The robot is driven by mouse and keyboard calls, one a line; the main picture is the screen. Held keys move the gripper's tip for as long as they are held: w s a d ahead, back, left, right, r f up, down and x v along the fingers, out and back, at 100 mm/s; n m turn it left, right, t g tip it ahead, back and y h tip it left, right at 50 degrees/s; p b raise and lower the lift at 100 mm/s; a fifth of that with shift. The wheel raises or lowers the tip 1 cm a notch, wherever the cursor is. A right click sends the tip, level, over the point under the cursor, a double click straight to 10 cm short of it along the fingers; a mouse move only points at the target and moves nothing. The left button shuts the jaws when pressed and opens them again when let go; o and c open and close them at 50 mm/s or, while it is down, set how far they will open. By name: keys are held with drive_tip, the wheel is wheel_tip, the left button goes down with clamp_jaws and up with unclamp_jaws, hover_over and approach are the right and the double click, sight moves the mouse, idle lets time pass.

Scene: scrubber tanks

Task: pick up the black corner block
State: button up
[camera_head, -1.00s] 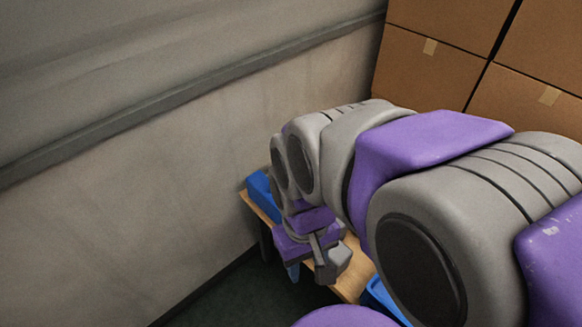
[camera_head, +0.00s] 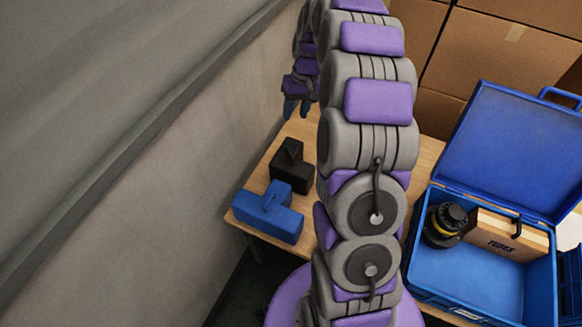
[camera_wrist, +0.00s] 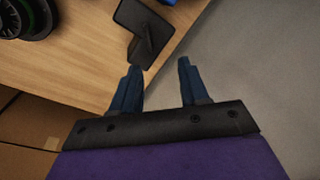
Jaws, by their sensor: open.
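The black corner block (camera_head: 291,168) sits on the wooden table near the wall side, behind a blue block of similar shape (camera_head: 268,212). My gripper (camera_head: 297,110) is beyond the black block in the head view, toward the wall and higher in the picture. In the wrist view my gripper (camera_wrist: 159,66) is open with nothing between its blue fingers. There the black corner block (camera_wrist: 146,30) lies ahead of the fingertips, its near end close to the left finger. I cannot tell the height gap.
An open blue case (camera_head: 480,285) at right holds a black and yellow device (camera_head: 445,223) and a box (camera_head: 507,236). Cardboard boxes (camera_head: 490,55) stand behind. The wall (camera_head: 130,190) borders the table's left. A round black object (camera_wrist: 27,18) is at the wrist view's upper left.

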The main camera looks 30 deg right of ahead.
wheel_tip(320, 180, down, 3)
drive_tip(key=w+d, duration=0.2)
drive_tip(key=d, duration=0.1)
drive_tip(key=b, duration=0.3)
hover_over(289, 151)
drive_tip(key=f, duration=0.8)
drive_tip(key=d+f, duration=0.1)
drive_tip(key=f, duration=0.4)
drive_tip(key=x, duration=0.2)
drive_tip(key=d+b+x, duration=0.1)
drive_tip(key=x, duration=0.1)
drive_tip(key=shift+a+f, duration=0.1)
drive_tip(key=shift+f, duration=0.35)
drive_tip(key=shift+a+r, duration=0.1)
drive_tip(key=shift+a, duration=0.05)
drive_tip(key=shift+a, duration=0.2)
drive_tip(key=shift+c, duration=1.4)
drive_tip(key=shift+d, duration=0.2)
clamp_jaws()
drive_tip(key=shift+a, duration=0.1)
